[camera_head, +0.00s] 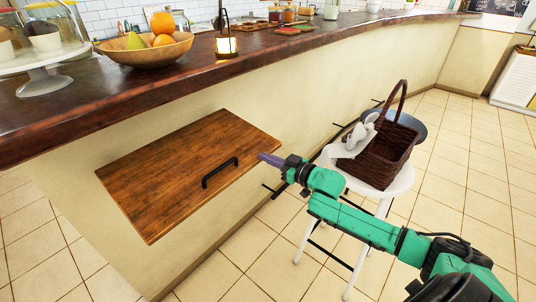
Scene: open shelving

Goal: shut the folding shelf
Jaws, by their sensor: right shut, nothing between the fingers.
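The folding shelf (165,180) is a brown wooden panel on the beige side of the counter, with a black bar handle (220,172) near its lower edge. My right gripper (264,158) has purple fingers, shut and empty. Its tip is at the panel's lower right corner, to the right of the handle; I cannot tell whether it touches. My left gripper is not in view.
A white stool (400,180) with a brown wicker basket (388,152) stands beside my right arm. The dark countertop (120,95) overhangs above the panel and holds a fruit bowl (148,50) and a lantern (226,45). Tiled floor at lower left is clear.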

